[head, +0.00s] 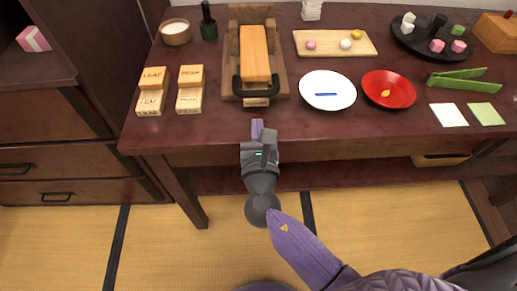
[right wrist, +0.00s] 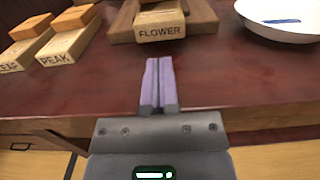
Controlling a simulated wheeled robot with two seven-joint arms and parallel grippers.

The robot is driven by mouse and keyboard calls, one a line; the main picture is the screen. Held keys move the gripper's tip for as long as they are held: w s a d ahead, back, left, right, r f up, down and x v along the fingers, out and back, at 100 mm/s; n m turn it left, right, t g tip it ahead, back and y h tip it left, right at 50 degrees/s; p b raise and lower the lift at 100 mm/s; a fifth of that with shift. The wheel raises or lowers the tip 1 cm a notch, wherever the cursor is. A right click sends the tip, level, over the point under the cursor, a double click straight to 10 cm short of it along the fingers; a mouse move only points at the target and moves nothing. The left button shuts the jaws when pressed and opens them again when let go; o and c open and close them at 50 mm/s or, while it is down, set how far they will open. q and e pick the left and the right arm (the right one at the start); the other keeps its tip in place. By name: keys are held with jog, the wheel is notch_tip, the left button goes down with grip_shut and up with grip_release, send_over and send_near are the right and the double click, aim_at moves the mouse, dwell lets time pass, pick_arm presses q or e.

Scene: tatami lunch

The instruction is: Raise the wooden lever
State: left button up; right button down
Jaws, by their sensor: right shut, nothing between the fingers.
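The wooden lever (head: 255,52) is a light orange-brown bar lying along a darker wooden press frame (head: 234,62) on the table. A dark U-shaped handle (head: 257,91) spans its near end. A block labelled FLOWER (right wrist: 160,31) sits at the near end of the press, and it also shows in the head view (head: 257,102). My left gripper is not in view.
Stamp blocks labelled LEAF (head: 149,103) and PEAK (right wrist: 65,47) stand left of the press. A white plate (head: 328,90) and a red plate (head: 389,90) stand right of it. Green tongs (head: 464,78) lie farther right. The table's front edge is close under my right gripper.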

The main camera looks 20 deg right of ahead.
jog(key=r, duration=0.1)
jog(key=w+r+p, duration=0.1)
jog(key=r, duration=0.1)
jog(key=shift+d, duration=0.15)
jog(key=shift+w+r+p, duration=0.1)
jog(key=shift+r+p, duration=0.3)
jog(key=shift+r, duration=0.05)
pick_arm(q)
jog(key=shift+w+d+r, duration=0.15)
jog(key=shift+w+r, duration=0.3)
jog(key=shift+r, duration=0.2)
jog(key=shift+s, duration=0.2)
